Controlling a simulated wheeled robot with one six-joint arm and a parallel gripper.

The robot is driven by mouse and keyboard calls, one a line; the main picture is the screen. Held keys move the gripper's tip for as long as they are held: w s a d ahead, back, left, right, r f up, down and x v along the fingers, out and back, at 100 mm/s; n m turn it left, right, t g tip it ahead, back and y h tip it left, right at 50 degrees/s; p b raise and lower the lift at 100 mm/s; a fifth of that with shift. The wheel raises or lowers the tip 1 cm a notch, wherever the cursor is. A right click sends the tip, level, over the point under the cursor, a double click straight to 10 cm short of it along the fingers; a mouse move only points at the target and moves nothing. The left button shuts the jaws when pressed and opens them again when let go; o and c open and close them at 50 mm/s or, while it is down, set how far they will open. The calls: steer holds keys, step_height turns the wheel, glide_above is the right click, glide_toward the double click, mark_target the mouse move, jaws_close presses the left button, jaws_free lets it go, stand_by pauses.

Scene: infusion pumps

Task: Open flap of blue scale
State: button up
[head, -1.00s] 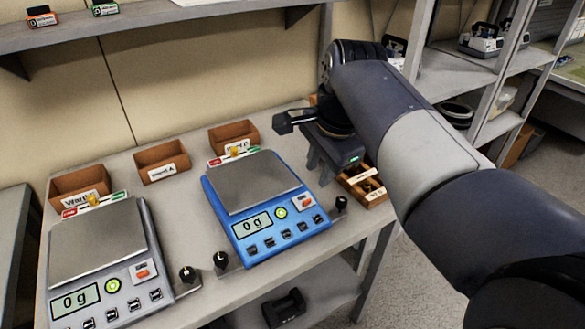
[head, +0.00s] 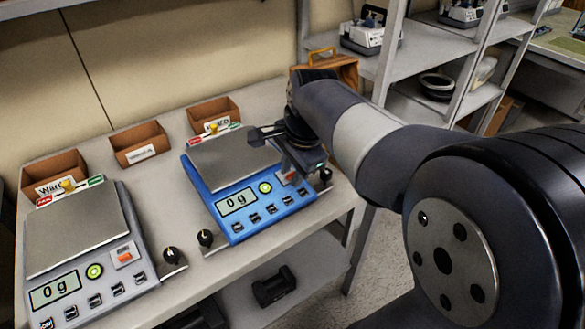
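The blue scale (head: 238,208) stands on the bench at the centre, with a grey weighing plate (head: 232,160) and a display reading 0 g. A yellow knob (head: 213,127) sits on a red and green strip at its back edge. I cannot make out which part is the flap.
A grey scale (head: 75,230), also reading 0 g, stands at left. Black knobs (head: 171,256) (head: 205,239) sit between the scales; another (head: 325,175) is right of the blue scale. Small brown bins (head: 139,144) line the back. A metal shelf (head: 365,68) stands at right.

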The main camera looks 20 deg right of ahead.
steer(key=shift+c, duration=0.3)
jaws_close()
steer(key=shift+r+p, duration=0.15)
steer(key=shift+p, duration=0.2)
